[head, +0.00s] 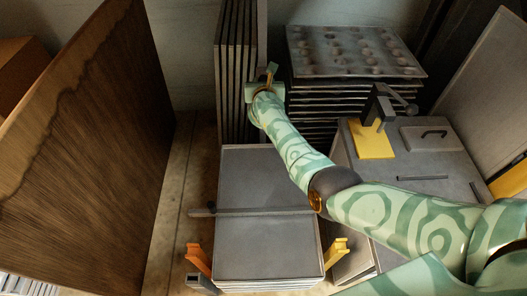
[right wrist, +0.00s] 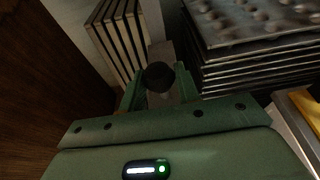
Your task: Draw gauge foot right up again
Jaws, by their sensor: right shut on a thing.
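My right gripper (head: 265,85) is at the far end of my outstretched right arm, in front of the upright dark plates. In the right wrist view its green fingers (right wrist: 158,90) are shut on a dark round knob (right wrist: 159,76). A grey block (right wrist: 160,52) shows just beyond the knob. I cannot tell whether the knob belongs to the gauge foot, as the gripper covers most of it in the head view. My left gripper is not in view.
Upright plates (head: 235,75) stand behind the gripper. A stack of dimpled trays (head: 350,50) is to its right. A grey tray stack (head: 265,175) with a bar (head: 260,211) lies nearer. A grey cabinet (head: 430,170) stands right; a brown board (head: 95,150) stands left.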

